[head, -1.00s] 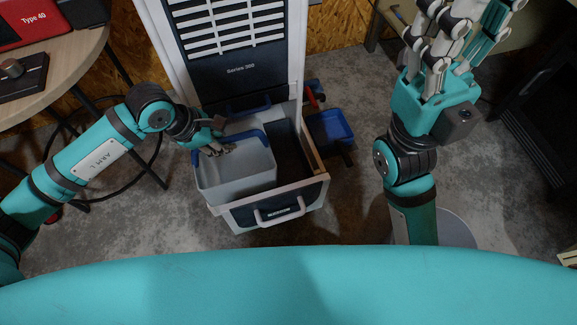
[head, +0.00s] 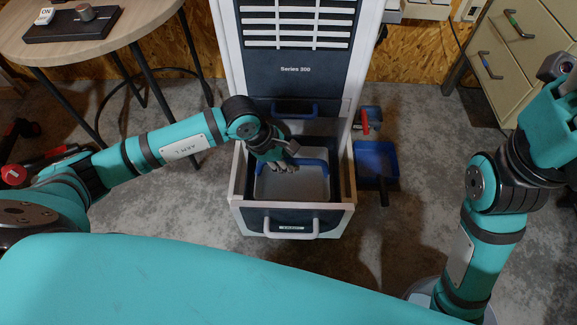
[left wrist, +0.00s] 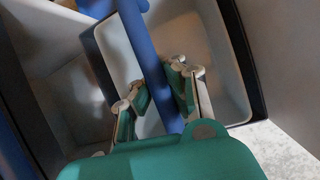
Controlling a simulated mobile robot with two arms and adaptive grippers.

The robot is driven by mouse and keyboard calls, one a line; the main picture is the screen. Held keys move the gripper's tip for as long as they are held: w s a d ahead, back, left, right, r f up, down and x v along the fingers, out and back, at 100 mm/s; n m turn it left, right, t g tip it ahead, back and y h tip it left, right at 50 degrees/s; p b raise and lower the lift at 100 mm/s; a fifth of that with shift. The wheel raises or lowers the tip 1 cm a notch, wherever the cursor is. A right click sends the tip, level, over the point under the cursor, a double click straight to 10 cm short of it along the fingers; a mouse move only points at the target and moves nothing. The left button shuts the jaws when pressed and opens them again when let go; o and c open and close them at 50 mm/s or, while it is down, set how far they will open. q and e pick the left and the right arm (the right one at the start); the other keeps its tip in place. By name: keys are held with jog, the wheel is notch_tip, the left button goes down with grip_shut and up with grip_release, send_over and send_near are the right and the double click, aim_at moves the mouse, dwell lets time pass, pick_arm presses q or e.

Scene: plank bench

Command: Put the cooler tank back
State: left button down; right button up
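The cooler tank (head: 308,186) is a pale grey bin with a blue handle (head: 300,163). It is inside the open drawer (head: 243,190) of the white and black cooler (head: 290,68); I cannot tell if it rests on the drawer floor. My left gripper (head: 284,166) is at the handle. In the left wrist view, the blue handle (left wrist: 152,60) runs between the fingers of my left gripper (left wrist: 160,88), which are close on both sides of it. The tank's inside (left wrist: 205,40) looks empty. My right gripper's fingers are outside the head view; only its wrist and hand base show.
A blue tray (head: 376,160) and a red-handled item (head: 366,122) lie on the floor right of the drawer. A round wooden table (head: 140,18) stands at the left, and a drawer cabinet (head: 525,45) at the right. The floor in front of the drawer is clear.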

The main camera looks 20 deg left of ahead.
pick_arm(q)
jog(key=shift+f, duration=0.2)
jog(key=shift+f, duration=0.2)
jog(key=c, duration=1.5)
grip_release()
jog(key=shift+r, duration=0.1)
